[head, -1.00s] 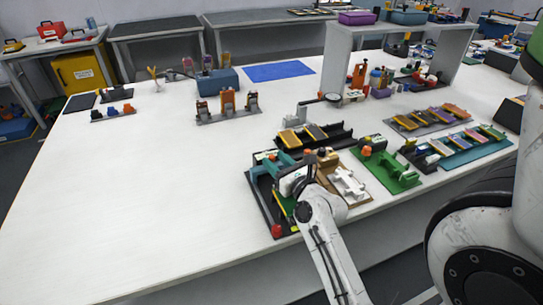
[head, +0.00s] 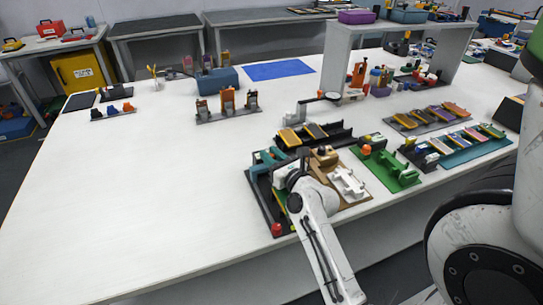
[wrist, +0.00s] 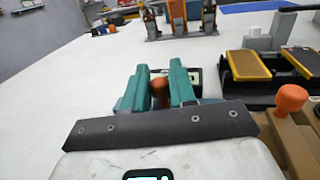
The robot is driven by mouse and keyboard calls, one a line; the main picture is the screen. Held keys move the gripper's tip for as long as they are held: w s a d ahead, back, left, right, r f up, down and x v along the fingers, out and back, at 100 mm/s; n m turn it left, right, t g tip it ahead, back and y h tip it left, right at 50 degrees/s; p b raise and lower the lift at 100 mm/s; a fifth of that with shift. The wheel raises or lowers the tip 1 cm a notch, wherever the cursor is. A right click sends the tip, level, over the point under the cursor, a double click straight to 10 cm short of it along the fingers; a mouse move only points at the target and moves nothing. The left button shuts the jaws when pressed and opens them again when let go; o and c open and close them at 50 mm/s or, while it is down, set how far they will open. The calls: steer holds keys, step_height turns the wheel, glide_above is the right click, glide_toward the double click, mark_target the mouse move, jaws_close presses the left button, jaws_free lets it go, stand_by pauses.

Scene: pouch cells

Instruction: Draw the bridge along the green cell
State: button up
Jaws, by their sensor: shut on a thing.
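My gripper (wrist: 163,84) shows two teal fingers in the wrist view, closed around an upright orange knob (wrist: 160,95). I take the knob to be the bridge's handle; the bridge's body is hidden behind my gripper's dark crossbar. In the head view my gripper is over the black fixture (head: 257,200) near the table's front edge. A narrow green strip (head: 281,206), likely the green cell, shows beside my arm on this fixture. Most of it is hidden by my wrist, and I cannot tell whether the bridge touches it.
A tan board with a white part (head: 347,183) stands just right, then a green board (head: 390,172). A black tray of cells (head: 325,134) lies behind. A red knob (head: 277,229) is at the fixture's front corner.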

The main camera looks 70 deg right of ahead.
steer(key=shift+a, duration=0.1)
jaws_close()
steer(key=p+v, duration=0.1)
steer(key=v, duration=0.3)
steer(key=w+a+p+v, duration=0.1)
steer(key=v, duration=0.4)
steer(key=a+p+v, duration=0.1)
steer(key=v, duration=0.3)
steer(key=shift+w+a, duration=0.1)
steer(key=shift+a, duration=0.35)
steer(key=o, duration=0.8)
jaws_free()
steer(key=shift+b+v, duration=2)
steer(key=shift+v, duration=3.45)
